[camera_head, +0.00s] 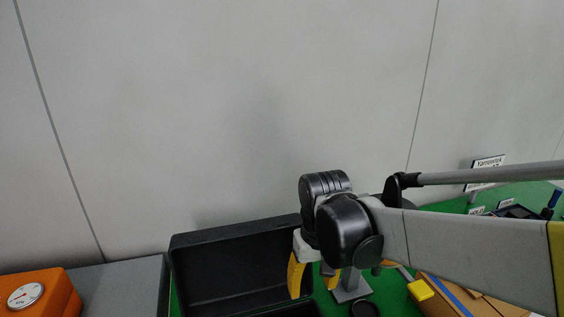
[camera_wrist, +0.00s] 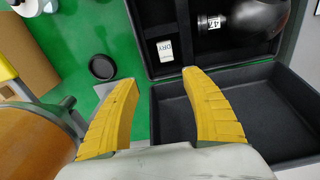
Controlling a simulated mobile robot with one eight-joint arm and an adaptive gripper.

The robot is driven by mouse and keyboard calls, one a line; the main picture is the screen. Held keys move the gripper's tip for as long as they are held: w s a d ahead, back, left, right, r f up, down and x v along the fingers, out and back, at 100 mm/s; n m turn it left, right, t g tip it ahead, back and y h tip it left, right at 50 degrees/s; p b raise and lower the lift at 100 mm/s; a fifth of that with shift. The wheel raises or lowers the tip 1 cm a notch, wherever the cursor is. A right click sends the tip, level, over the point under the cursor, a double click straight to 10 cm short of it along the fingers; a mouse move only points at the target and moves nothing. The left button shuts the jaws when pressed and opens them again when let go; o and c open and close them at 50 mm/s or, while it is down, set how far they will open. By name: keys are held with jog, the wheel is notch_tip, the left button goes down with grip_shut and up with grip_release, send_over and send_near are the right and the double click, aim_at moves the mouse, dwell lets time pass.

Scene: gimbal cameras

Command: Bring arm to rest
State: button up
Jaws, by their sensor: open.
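My gripper (camera_head: 314,277) has two yellow ribbed fingers and hangs from my arm at the lower middle of the head view. In the wrist view my gripper (camera_wrist: 160,82) is open, with a wide gap between the fingertips and nothing between them. Below the fingers lie the edge of an open black case (camera_head: 225,262) and green table surface. The case also shows in the wrist view (camera_wrist: 270,115), with a dark rounded object (camera_wrist: 248,25) in one part of it and a small white label beside that object.
An orange scale (camera_head: 45,292) with a dial stands at the far left beside a grey box (camera_head: 125,285). A round black disc (camera_wrist: 102,67) lies on the green table (camera_wrist: 112,25). A yellow block (camera_head: 421,290) and brown boards lie right of my gripper. A plain wall stands behind.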

jog(key=s+d+r+m+t, duration=0.2)
jog(key=s+d+r+t, duration=0.2)
jog(key=s+d, duration=0.6)
jog(key=shift+s+d+m+t, duration=0.25)
jog(key=shift+d+m+t, duration=0.15)
jog(key=shift+d+t, duration=0.65)
jog(key=shift+a, duration=0.15)
